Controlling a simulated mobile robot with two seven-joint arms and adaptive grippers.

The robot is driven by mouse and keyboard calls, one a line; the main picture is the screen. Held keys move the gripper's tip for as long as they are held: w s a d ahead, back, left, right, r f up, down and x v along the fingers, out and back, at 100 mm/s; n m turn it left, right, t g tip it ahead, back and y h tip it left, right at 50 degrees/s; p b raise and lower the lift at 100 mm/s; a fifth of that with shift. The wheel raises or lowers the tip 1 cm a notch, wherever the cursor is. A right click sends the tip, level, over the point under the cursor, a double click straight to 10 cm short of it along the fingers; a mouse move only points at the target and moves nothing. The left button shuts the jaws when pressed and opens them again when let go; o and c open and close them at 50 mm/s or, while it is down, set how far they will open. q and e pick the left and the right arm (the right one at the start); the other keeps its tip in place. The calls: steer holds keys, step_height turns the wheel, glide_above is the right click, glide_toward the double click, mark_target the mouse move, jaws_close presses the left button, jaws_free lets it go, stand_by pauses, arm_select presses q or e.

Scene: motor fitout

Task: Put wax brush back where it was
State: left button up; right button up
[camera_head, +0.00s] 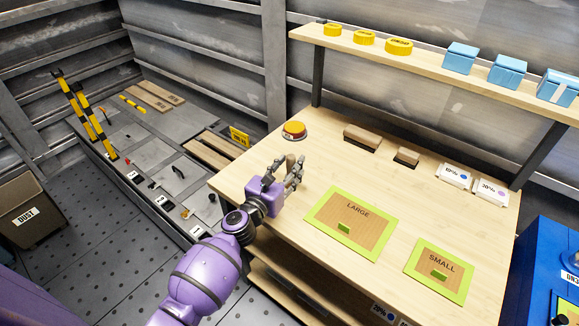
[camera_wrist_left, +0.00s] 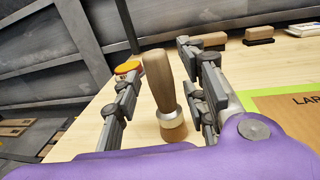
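The wax brush (camera_wrist_left: 158,80) shows in the left wrist view. My left gripper (camera_head: 282,172) is low over the bench's left part in the head view. In the left wrist view its fingers (camera_wrist_left: 165,100) are spread on both sides of the brush, with gaps beside the handle. My right gripper is in neither view.
On the bench (camera_head: 385,185) are an orange-topped round tin (camera_head: 293,130), two dark-based wooden blocks (camera_head: 362,137), white boxes (camera_head: 453,175), and the LARGE (camera_head: 350,221) and SMALL (camera_head: 440,271) mats. An upper shelf (camera_head: 425,68) overhangs the back. A blue cabinet (camera_head: 532,265) stands right.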

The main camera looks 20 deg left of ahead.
arm_select(q)
steer(key=s, duration=0.3)
steer(key=s+a, duration=0.1)
steer(key=s, duration=0.2)
steer(key=s+a, duration=0.1)
steer(key=s, duration=0.3)
steer(key=shift+f, duration=0.15)
steer(key=shift+s, duration=0.65)
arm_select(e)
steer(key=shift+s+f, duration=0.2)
arm_select(q)
steer(key=shift+a, duration=0.1)
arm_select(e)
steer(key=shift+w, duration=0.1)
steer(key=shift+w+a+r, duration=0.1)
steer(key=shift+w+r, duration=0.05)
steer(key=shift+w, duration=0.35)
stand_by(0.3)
